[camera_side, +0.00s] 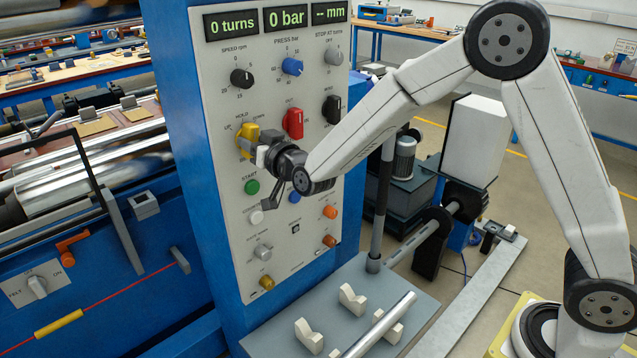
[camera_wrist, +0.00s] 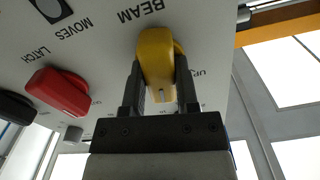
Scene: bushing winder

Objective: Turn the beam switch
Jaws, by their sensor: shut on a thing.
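The beam switch is a yellow knob (camera_side: 243,136) on the upper left of the grey control panel, with HOLD, UP and DOWN printed around it. My gripper (camera_side: 254,148) reaches it from the right in the side view and is shut on it. In the wrist view the yellow knob (camera_wrist: 156,55) sits between the two dark fingers of my gripper (camera_wrist: 157,80), one on each side. A small pale mark shows on the knob's end nearest the gripper body. BEAM and UP are printed beside it; the fingers hide part of its surroundings.
A red LATCH knob (camera_side: 293,123) and a black knob (camera_side: 332,109) stand right of the switch. A blue press knob (camera_side: 292,66) and a black speed knob (camera_side: 241,78) are above. A green START button (camera_side: 251,187) lies just below the gripper. The displays read 0 turns and 0 bar.

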